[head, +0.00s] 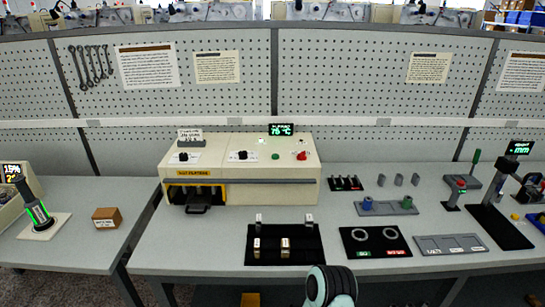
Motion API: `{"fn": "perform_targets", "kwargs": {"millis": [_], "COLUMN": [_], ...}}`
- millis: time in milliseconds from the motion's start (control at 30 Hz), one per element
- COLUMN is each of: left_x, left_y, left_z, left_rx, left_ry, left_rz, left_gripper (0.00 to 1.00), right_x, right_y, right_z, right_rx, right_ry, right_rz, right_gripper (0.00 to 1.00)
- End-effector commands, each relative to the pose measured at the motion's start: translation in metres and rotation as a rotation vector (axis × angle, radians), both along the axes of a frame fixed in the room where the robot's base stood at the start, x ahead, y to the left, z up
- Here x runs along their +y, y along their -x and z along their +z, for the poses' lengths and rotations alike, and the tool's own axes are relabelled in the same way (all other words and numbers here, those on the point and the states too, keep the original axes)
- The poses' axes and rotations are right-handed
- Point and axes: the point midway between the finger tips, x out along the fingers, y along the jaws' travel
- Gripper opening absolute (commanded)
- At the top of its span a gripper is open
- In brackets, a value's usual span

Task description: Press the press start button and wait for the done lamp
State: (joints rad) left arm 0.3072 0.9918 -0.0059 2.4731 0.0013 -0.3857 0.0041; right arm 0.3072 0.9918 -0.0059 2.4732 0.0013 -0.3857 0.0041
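A cream press machine (255,180) stands at the back of the middle table. Its front top panel has a green button (276,156), a red knob or button (301,155) and two black dials. A small lamp (262,141) on its top looks pale and bright. A display (281,129) above it reads about 76 °C. The labels by the buttons are too small to read. A dark and pale teal part of my own arm shows at the bottom centre, well in front of the machine. No gripper fingers are in view.
A black mat (270,258) with several small blocks lies before the machine, with another black mat (375,251) holding two rings to its right. A grey tray (451,245), gauges and small tools fill the right side. A brown box (107,217) stands on the left table.

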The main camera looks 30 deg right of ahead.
Motion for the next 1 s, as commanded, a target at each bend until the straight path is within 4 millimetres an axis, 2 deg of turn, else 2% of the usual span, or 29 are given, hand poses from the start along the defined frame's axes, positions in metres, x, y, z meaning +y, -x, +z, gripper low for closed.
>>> {"fn": "perform_targets", "kwargs": {"millis": [400, 467, 600, 633, 1000], "left_x": [0.0000, 0.0000, 0.0000, 0.0000, 0.0000], "left_y": [0.0000, 0.0000, 0.0000, 0.0000, 0.0000], "left_z": [0.0000, 0.0000, 0.0000, 0.0000, 0.0000], "left_rx": [0.000, 0.000, 0.000, 0.000, 0.000], "left_ry": [0.000, 0.000, 0.000, 0.000, 0.000], "left_rz": [0.000, 0.000, 0.000, 0.000, 0.000], "left_gripper": [0.00, 0.00, 0.00, 0.00, 0.00], "right_x": [0.0000, 0.0000, 0.0000, 0.0000, 0.0000], "right_y": [0.0000, 0.0000, 0.0000, 0.0000, 0.0000], "right_z": [0.0000, 0.0000, 0.0000, 0.0000, 0.0000], "right_rx": [0.000, 0.000, 0.000, 0.000, 0.000], "right_ry": [0.000, 0.000, 0.000, 0.000, 0.000], "right_rz": [0.000, 0.000, 0.000, 0.000, 0.000], "right_gripper": [0.65, 0.48, 0.03, 0.00, 0.00]}}
